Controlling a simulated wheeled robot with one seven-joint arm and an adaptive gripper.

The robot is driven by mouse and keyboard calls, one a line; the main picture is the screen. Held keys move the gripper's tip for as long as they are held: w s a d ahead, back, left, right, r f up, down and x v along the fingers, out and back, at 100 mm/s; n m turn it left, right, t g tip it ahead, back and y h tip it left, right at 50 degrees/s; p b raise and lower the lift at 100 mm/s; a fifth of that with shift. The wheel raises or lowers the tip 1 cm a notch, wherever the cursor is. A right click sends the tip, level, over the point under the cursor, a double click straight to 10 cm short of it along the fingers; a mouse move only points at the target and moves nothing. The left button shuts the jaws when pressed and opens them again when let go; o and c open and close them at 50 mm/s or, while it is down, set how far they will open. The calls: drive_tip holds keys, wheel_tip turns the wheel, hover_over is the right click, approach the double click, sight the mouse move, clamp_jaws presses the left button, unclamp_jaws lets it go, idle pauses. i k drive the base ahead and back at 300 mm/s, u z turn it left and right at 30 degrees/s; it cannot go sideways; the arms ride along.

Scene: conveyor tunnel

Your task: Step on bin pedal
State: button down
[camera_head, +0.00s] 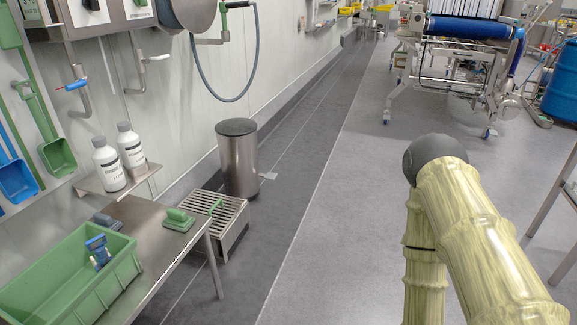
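A steel pedal bin (239,162) with a dark round lid (236,127) stands upright on the floor near the left wall, and its lid is closed. Its flat grey pedal (269,175) sticks out at the bottom right, just above the floor. My arm, in a pale yellow ribbed sleeve with a dark rounded joint, fills the lower right. It is well to the right of the bin and nearer the camera. My gripper is out of view.
A slatted steel box (212,222) stands just in front of the bin. A steel table (160,240) with a green tub (75,283) is at lower left. Clear grey floor (330,210) lies right of the bin. A wheeled conveyor machine (455,65) stands at the back right.

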sight(269, 176)
drive_tip(key=u, duration=0.4)
drive_tip(key=i, duration=1.95)
drive_tip(key=u, duration=0.7)
